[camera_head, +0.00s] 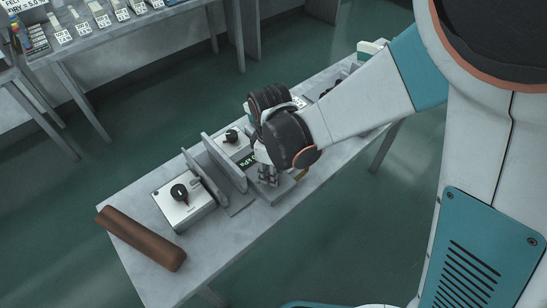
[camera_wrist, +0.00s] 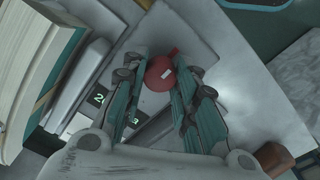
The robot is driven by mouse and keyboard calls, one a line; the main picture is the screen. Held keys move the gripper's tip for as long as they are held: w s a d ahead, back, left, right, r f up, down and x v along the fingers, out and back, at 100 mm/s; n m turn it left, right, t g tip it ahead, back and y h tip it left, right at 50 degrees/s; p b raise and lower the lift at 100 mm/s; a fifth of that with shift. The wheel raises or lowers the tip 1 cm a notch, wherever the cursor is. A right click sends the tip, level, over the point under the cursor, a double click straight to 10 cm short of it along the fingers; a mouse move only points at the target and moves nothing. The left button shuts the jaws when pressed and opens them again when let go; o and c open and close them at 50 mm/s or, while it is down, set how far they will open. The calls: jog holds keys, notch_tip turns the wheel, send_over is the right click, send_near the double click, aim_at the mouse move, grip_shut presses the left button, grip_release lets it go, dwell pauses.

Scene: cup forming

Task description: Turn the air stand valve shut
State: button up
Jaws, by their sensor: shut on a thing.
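The air stand valve is a red round knob (camera_wrist: 159,73) with a small white mark on its face and a red lobe at its upper right in the wrist view. My gripper (camera_wrist: 160,80) has its teal fingers on either side of the knob and is shut on it. In the head view my gripper (camera_head: 268,176) points down at the stand, and the arm and fingers hide the knob. A dark display with green characters (camera_head: 246,160) shows beside the gripper. It also shows at the lower left in the wrist view (camera_wrist: 103,98).
On the grey table (camera_head: 215,240), a box with a black knob (camera_head: 183,196) and a brown roll (camera_head: 142,238) lie to the left. Grey upright plates (camera_head: 222,162) stand close to my gripper. A second knobbed box (camera_head: 232,140) stands behind them.

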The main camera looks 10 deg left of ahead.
jog(key=o, duration=1.1)
